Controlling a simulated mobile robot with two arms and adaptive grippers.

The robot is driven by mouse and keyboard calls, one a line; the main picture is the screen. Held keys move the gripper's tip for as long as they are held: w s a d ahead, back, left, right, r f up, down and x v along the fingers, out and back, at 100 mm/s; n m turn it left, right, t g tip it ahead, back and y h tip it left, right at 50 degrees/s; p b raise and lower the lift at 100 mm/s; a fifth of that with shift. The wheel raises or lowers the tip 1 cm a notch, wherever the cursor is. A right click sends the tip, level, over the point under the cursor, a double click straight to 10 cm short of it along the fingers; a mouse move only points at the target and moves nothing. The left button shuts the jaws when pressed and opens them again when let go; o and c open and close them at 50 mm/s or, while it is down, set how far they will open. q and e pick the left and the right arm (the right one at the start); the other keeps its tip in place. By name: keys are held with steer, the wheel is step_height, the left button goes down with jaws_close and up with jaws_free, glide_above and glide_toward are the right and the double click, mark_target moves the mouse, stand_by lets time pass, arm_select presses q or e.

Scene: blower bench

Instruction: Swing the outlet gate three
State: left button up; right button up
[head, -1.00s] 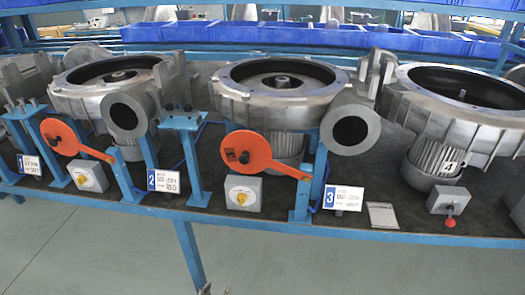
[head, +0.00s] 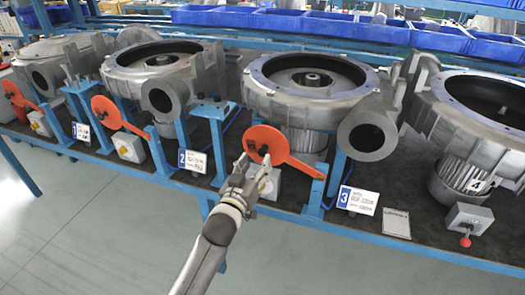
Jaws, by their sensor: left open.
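The orange outlet gate (head: 274,137) nearest plate 3 has a round disc with a dark knob and an arm running right to a blue post (head: 317,190). Its disc stands left of the open round outlet (head: 368,136) of the blower (head: 312,92), which it does not cover. Number plate 3 (head: 350,200) is right of the post. My left gripper (head: 254,168) comes up from below, open, its fingers just in front of the disc's lower part near the knob. Whether it touches is unclear. My right gripper is out of view.
A grey switch box (head: 264,186) sits close behind my left gripper. Another orange gate (head: 108,112) and plate 2 (head: 195,161) are to the left. A switch box with a red knob (head: 468,221) is at right. Floor in front is clear.

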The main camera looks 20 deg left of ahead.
mark_target(261, 154)
arm_select(q)
steer(key=shift+w+d+p, duration=0.2)
steer(key=shift+w+p, duration=0.25)
steer(key=shift+w, duration=2.55)
jaws_close()
